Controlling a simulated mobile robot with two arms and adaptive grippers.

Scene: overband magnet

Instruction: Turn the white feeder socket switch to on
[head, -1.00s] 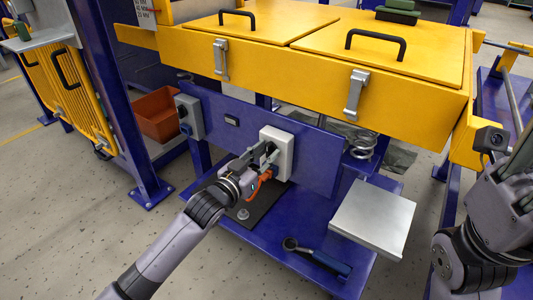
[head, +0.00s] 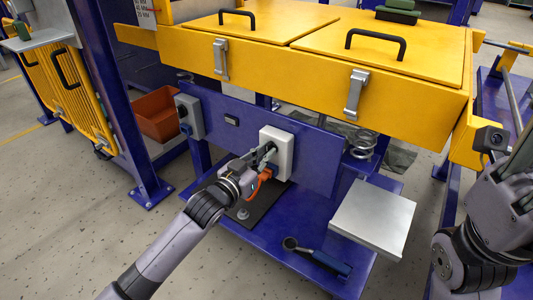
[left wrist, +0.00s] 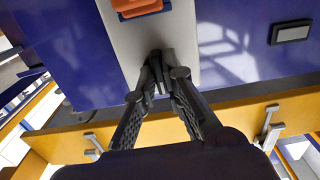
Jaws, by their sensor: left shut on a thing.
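The white feeder socket (head: 283,166) is a pale box on the blue front panel. It also shows in the left wrist view (left wrist: 118,38). An orange plug (head: 262,179) sits low on it in the head view; its orange part also shows at the top of the left wrist view (left wrist: 140,8). My left gripper (head: 268,151) is at the socket face, its fingers closed on the small dark switch. In the left wrist view the fingertips (left wrist: 160,60) meet around the switch, mostly hiding it; its setting cannot be read. My right arm is at the right edge, its gripper out of view.
A second grey socket box (head: 190,117) is on the panel's left end. A yellow lidded housing (head: 300,68) overhangs the panel. A blue-handled tool (head: 325,261) and a grey plate (head: 373,217) are on the blue base. An orange bin (head: 157,114) stands left.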

